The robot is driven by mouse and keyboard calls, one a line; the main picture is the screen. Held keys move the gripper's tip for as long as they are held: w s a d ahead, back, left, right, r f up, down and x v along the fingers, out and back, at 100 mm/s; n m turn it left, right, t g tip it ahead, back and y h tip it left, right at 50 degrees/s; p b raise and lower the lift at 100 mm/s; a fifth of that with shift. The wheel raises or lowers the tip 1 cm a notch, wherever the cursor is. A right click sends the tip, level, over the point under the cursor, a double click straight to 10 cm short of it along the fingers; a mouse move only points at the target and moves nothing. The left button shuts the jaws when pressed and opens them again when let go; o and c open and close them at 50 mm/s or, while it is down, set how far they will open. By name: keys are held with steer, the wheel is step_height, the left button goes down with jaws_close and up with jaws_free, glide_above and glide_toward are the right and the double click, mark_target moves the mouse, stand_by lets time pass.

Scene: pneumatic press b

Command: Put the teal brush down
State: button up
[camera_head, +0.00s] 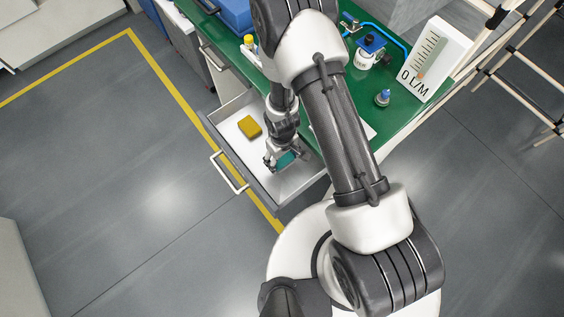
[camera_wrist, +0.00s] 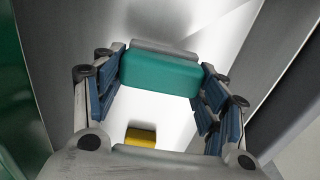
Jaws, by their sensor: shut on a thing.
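The teal brush (camera_wrist: 160,74) is a teal block with a grey strip along its far edge. My gripper (camera_wrist: 160,80) is shut on it, with a blue-padded finger at each end. In the head view the teal brush (camera_head: 286,160) shows at the tip of my gripper (camera_head: 281,158), inside the outline of the open drawer (camera_head: 277,204). Whether the brush touches the drawer floor I cannot tell.
A yellow block (camera_head: 249,127) lies on the drawer's white floor; it also shows in the wrist view (camera_wrist: 141,137). The drawer's handle (camera_head: 229,174) sticks out at the front. The green bench top (camera_head: 404,112) holds a gauge board (camera_head: 431,58). My arm hides part of the bench.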

mark_target(282, 162)
steer(key=shift+f+b, duration=1)
steer(key=shift+f, duration=0.5)
steer(key=shift+f, duration=0.2)
steer(key=o, duration=1)
steer(key=shift+o, duration=0.2)
steer(key=shift+r, duration=0.15)
step_height(282, 162, up, 12)
steer(key=p, duration=1.1)
steer(key=shift+r+p, duration=0.1)
steer(key=shift+p, duration=0.25)
